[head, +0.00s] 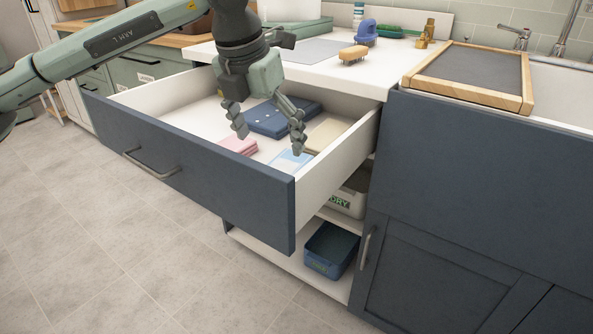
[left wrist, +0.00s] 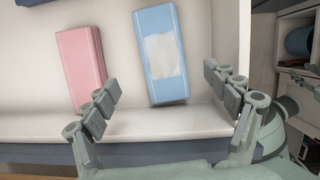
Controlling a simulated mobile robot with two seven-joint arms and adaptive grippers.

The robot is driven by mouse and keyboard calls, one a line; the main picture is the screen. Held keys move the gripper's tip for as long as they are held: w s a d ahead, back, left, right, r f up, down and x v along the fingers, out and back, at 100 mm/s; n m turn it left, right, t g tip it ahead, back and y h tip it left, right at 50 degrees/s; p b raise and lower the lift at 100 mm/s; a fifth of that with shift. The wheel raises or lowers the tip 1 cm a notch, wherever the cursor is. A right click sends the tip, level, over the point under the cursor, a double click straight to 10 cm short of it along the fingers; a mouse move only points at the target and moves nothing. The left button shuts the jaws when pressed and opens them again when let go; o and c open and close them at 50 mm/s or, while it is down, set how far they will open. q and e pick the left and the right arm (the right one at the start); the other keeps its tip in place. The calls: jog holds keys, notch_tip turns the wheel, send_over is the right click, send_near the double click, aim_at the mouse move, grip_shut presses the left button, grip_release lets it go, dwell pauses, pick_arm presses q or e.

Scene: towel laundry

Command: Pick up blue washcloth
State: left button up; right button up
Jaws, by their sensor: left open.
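The blue washcloth (left wrist: 168,90) is light blue with a pale patch and lies folded flat in the open drawer. In the head view the washcloth (head: 288,160) is partly hidden behind my left gripper's finger. My left gripper (head: 268,142) is open and empty, reaching down into the drawer above the cloths. In the left wrist view its fingers (left wrist: 168,108) are spread wide, with the washcloth's near end between and beyond them. A folded pink cloth (left wrist: 82,66) lies to the left of the washcloth, apart from it. My right gripper is not in view.
The drawer (head: 200,165) also holds a dark blue folded towel (head: 272,120) and a beige one (head: 328,135). The drawer's walls surround the cloths. Below are a blue bin (head: 331,250) and a white bin (head: 349,198). A wooden-framed board (head: 470,75) lies by the sink.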

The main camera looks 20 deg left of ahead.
aim_at(279, 165)
pick_arm(q)
jog(key=x, duration=0.7)
jog(key=shift+w+d+f, duration=0.1)
jog(key=shift+d+f, duration=0.1)
jog(key=shift+f, duration=0.1)
jog(key=c, duration=1.2)
jog(key=shift+r, duration=0.1)
jog(key=shift+c, duration=0.2)
